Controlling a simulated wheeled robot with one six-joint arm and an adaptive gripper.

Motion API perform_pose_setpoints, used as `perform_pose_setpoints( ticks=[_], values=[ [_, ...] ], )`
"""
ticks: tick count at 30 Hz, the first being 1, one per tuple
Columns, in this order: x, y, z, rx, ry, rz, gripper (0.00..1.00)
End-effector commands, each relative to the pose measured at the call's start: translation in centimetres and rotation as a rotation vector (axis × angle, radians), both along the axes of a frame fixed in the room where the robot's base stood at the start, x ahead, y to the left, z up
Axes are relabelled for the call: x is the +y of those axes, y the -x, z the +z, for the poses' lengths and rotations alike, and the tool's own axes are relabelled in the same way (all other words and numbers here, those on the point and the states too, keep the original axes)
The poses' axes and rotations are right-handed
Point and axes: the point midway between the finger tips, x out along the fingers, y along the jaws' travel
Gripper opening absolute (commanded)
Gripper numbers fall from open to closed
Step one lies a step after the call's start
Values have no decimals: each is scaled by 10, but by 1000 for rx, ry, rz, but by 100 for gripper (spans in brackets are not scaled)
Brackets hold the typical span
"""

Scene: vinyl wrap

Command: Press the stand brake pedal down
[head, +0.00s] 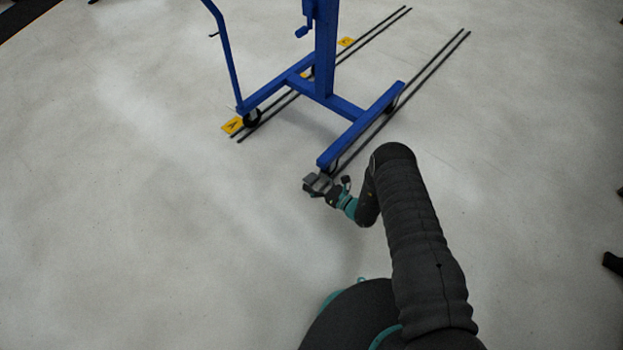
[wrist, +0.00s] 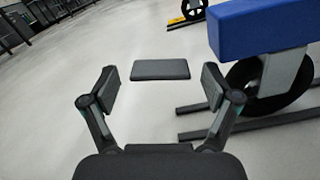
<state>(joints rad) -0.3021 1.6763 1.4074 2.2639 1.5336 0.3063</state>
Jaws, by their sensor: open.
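The blue stand (head: 326,70) is on wheels over dark floor rails. In the wrist view, the near end of its blue leg (wrist: 262,27) and a black wheel (wrist: 268,84) are at the right. A flat dark grey plate, seemingly the brake pedal (wrist: 160,69), shows ahead of my gripper (wrist: 161,88), roughly centred between the fingertips. No link from plate to stand is visible. My gripper is open, with nothing seen between its fingers. In the head view my gripper (head: 330,188) is low beside the near leg end; the pedal cannot be clearly told from it there.
Dark rails (head: 432,68) run under the stand. A yellow marker (head: 232,125) lies by the left wheel, and another (head: 346,42) lies farther back. The pale floor (head: 130,210) is clear to the left and in front.

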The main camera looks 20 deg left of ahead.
Motion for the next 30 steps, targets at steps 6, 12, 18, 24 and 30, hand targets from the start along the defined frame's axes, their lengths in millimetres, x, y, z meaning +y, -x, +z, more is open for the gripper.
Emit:
perform_pose_setpoints(
  ticks=[6,12,18,24,30],
  values=[
    [15,-6,0,1,0,0,88],
    [16,-7,0,1,0,-1,88],
    [16,-7,0,1,0,-1,65],
    [16,-7,0,1,0,0,28],
    [17,-6,-1,-12,5,0,27]
  ],
)
